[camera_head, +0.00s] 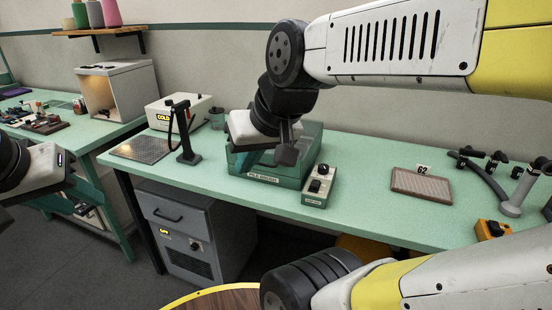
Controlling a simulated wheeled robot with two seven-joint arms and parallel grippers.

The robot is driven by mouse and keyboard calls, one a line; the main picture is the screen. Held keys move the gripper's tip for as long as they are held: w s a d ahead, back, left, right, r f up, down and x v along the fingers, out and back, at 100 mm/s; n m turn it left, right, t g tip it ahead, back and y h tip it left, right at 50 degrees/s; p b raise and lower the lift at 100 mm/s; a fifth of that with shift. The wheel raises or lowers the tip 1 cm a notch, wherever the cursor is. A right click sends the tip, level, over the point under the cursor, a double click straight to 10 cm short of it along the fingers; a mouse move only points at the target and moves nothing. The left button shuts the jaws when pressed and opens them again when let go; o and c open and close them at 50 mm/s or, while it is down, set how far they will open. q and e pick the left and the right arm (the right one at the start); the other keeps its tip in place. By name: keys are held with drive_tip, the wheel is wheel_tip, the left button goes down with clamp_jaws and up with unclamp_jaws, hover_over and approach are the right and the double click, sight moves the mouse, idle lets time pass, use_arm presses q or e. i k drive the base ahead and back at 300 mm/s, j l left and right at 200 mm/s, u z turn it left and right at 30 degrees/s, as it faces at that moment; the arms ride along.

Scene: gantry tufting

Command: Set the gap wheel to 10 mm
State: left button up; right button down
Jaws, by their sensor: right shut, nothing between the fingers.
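A green open-topped machine with a "PILE BRUSH"-like label (262,178) stands on the green bench. A small pale control box with black knobs (319,186) stands at its right. My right gripper (286,153) points down over the machine, with its dark fingers shut and empty; I cannot tell whether they touch it. The white hand and wrist hide part of the machine. I cannot make out the gap wheel or any millimetre reading. The white hand of my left gripper (42,170) shows at the left edge; its fingers cannot be made out.
A grey cabinet (185,232) stands below.

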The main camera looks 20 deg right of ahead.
sight(323, 168)
drive_tip(key=z, duration=1.35)
drive_tip(key=i+j, duration=0.1)
drive_tip(key=i, duration=0.2)
drive_tip(key=i+z, duration=0.15)
drive_tip(key=i, duration=0.2)
